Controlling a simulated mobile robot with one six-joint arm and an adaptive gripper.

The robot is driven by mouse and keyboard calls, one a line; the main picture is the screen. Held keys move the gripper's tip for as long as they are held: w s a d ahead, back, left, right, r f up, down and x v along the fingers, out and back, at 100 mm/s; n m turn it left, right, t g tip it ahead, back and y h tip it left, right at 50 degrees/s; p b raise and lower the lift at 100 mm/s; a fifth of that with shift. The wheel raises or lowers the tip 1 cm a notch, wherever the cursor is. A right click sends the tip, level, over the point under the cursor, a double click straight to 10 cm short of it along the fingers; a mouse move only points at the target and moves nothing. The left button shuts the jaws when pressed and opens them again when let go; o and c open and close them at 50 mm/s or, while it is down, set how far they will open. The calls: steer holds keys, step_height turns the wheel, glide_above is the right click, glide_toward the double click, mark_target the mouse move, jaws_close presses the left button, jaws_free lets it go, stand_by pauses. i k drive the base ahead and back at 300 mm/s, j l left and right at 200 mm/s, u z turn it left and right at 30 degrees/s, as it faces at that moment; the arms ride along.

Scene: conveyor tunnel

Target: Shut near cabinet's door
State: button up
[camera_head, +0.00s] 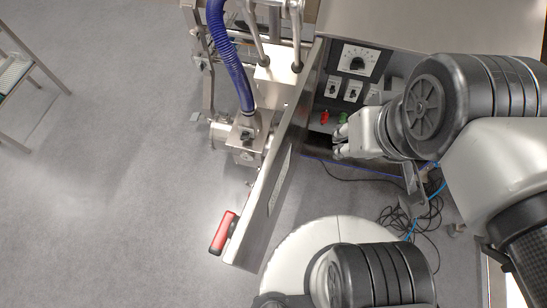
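The cabinet (372,62) is at the upper middle, with a dial, switches and red and green buttons on its dark front. A long metal panel, which looks like its door (276,185), stands open and runs from the cabinet's left side down and to the left. A red handle (222,233) sticks out near the panel's lower left end. My gripper (340,141) is close in front of the control panel's lower part, to the right of the door, apart from the door's far end. I see nothing held in it, but its finger opening is too small to judge.
Metal machinery with a blue hose (233,60) stands just left of the door. Loose black and blue cables (410,218) lie on the floor at the right. A metal rack (14,72) is at the far left. The grey floor at the left is clear.

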mark_target(247, 248)
steer(key=k+j+z, duration=0.35)
steer(key=j, duration=0.25)
steer(key=k+j+z, duration=0.35)
steer(key=j+z, duration=0.2)
steer(key=j, duration=0.25)
steer(key=k+j+z, duration=0.15)
steer(key=j, duration=0.25)
steer(key=k+z, duration=0.6)
